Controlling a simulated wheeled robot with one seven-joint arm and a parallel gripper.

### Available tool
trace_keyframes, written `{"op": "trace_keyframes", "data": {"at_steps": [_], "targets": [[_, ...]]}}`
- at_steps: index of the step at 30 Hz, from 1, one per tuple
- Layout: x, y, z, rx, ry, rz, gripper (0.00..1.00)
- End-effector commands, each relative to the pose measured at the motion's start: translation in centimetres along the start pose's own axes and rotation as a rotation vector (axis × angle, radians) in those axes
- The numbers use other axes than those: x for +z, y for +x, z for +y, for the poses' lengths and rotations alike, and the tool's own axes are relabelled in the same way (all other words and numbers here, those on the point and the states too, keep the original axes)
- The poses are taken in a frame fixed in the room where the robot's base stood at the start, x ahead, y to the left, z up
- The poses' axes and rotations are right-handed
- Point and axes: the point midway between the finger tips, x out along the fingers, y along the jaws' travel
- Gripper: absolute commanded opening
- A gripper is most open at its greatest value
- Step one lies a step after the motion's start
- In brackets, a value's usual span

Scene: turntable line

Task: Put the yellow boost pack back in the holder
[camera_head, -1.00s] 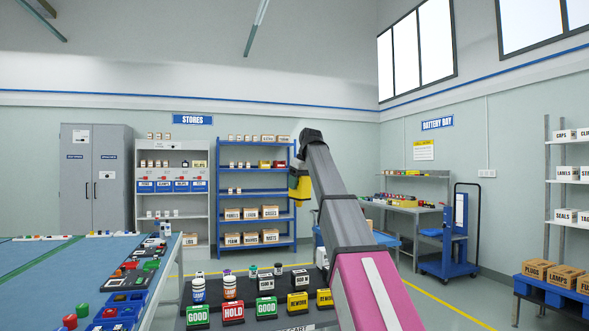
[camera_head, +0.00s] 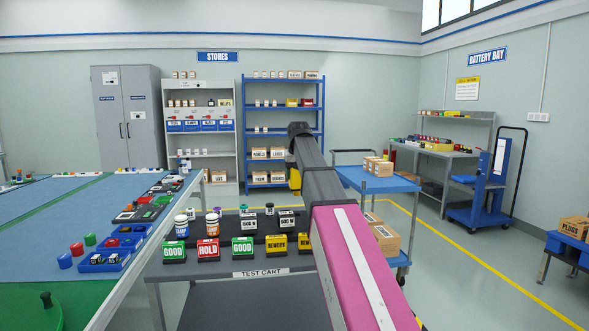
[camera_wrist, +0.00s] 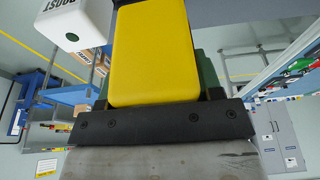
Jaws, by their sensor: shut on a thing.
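The yellow boost pack (camera_wrist: 153,55) fills the upper middle of the wrist view, held between the dark fingers of my gripper (camera_wrist: 155,88). In the head view the pack (camera_head: 295,180) shows as a small yellow patch below the end of my arm, partly hidden by it. My gripper is shut on it, in front of the blue shelving. A white block lettered BOOST (camera_wrist: 75,20), with a green dot on its end, is at the upper left of the wrist view, apart from the pack. I cannot tell which thing is the holder.
The test cart (camera_head: 172,268) carries bottles, small blocks and signs reading GOOD, HOLD and REWORK; my arm hides its right end. A blue cart (camera_head: 400,184) with cartons stands to the right. The blue-topped line table (camera_head: 50,210) is at left.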

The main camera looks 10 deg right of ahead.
Motion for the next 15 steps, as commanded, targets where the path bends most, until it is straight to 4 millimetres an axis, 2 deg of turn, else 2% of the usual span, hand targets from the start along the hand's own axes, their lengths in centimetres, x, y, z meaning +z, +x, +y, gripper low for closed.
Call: {"op": "trace_keyframes", "data": {"at_steps": [15], "targets": [[0.8, 2.7, 0.0, -0.001, -0.002, 0.000, 0.00]]}}
